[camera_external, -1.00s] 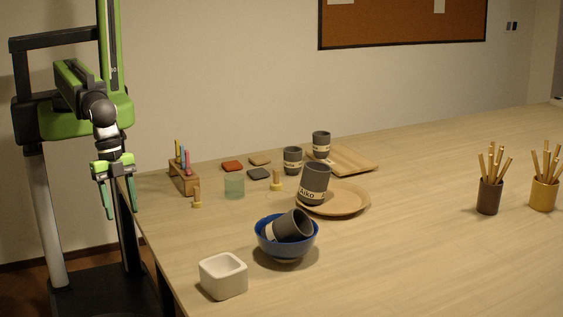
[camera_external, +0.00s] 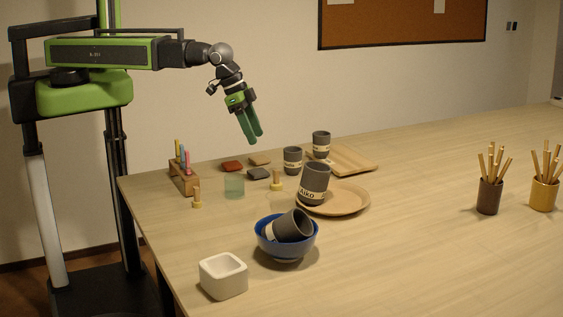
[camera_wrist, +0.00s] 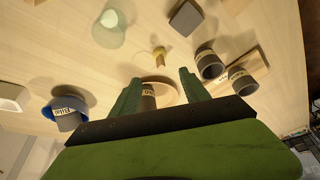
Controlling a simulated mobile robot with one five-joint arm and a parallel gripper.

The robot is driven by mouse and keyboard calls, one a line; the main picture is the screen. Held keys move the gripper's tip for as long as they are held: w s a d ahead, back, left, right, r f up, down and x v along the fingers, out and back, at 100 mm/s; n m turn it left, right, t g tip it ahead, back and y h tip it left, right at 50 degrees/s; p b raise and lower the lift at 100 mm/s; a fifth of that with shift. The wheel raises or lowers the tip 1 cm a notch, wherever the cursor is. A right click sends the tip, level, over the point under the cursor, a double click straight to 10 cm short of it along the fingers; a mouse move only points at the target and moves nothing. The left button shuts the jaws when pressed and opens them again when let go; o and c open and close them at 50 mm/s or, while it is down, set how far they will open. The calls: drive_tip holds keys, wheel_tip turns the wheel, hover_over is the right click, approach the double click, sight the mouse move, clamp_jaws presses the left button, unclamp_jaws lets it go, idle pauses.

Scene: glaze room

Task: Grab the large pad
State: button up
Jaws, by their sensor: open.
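I take the pads to be the two wooden-handled pieces with round yellow bases on the table. The one with the slightly wider base (camera_external: 277,185) stands upright beside the grey tile, and it also shows in the wrist view (camera_wrist: 159,55). The narrower one (camera_external: 197,200) stands near the table's left edge. My gripper (camera_external: 255,141) is open and empty, above the table's back left part, pointing down and to the right. In the wrist view, my gripper (camera_wrist: 157,80) has its fingers apart, with the wider-based pad past the tips.
A translucent green cup (camera_external: 234,186), a pen rack (camera_external: 183,179) and red (camera_external: 232,166), tan (camera_external: 259,160) and grey (camera_external: 258,174) tiles lie nearby. Another lies in a blue bowl (camera_external: 287,244). The front right table is clear.

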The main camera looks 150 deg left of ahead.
sight(274, 183)
drive_tip(key=b+x, duration=1.3)
drive_tip(key=x, duration=0.2)
drive_tip(key=shift+w+f, duration=0.15)
drive_tip(key=shift+f, duration=0.25)
drive_tip(key=shift+r, duration=0.25)
clamp_jaws()
